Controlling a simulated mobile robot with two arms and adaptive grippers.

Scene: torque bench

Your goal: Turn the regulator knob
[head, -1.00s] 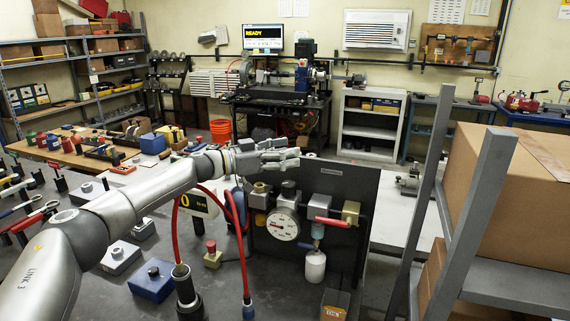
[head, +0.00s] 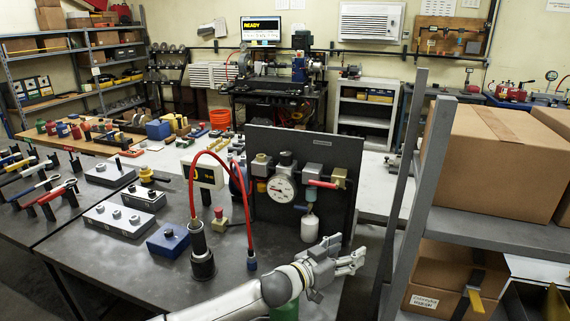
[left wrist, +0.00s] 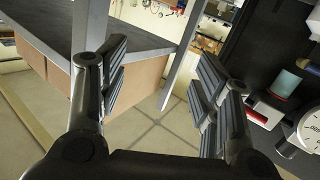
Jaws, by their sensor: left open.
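The regulator knob (head: 286,157) is a small dark knob above the white round gauge (head: 281,188), on a dark upright panel (head: 343,148) on the bench. My left gripper (head: 352,259) is open and empty, low in front of the panel and to its right. It points right, below and apart from the regulator. In the left wrist view its two fingers (left wrist: 155,95) are spread with nothing between them, and the gauge (left wrist: 312,130) is cut off at the right edge. The knob cannot be made out there. My right gripper is not in view.
A shelf rack with a grey post (head: 425,190) and cardboard boxes (head: 495,150) stands close right of my left gripper. A red hose (head: 215,155) loops left of the panel. A white bowl (head: 310,228) hangs below the regulator line. A blue box (head: 168,239) lies on the bench.

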